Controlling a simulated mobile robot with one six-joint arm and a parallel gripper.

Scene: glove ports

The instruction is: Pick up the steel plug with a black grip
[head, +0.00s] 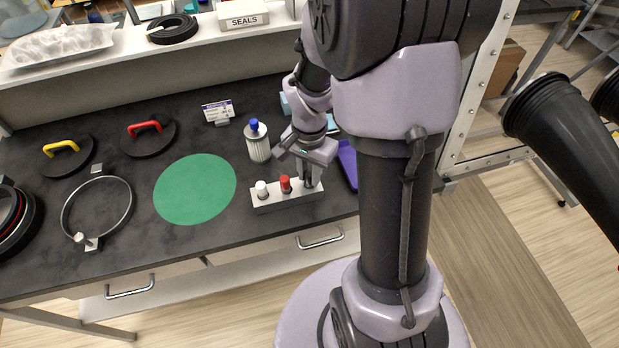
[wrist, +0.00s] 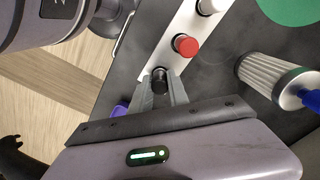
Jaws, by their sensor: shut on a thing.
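The plug with the black grip (wrist: 158,77) is at one end of a pale block in the wrist view. My gripper (wrist: 163,88) is shut on it, with a finger on each side of the black grip. In the head view my gripper (head: 308,176) is over the right end of the block (head: 288,204) and largely hides the black grip. The plug's steel part is hidden, so I cannot tell whether it is fully seated. In the same row are the red-gripped plug (head: 285,184) and the white-gripped plug (head: 261,189).
A filter cartridge with a blue top (head: 257,140) stands behind the block. A green disc (head: 195,189) lies to its left. A purple tray (head: 348,163) is at the right. A steel ring clamp (head: 65,215) and lids with yellow (head: 62,146) and red handles (head: 145,126) lie further left.

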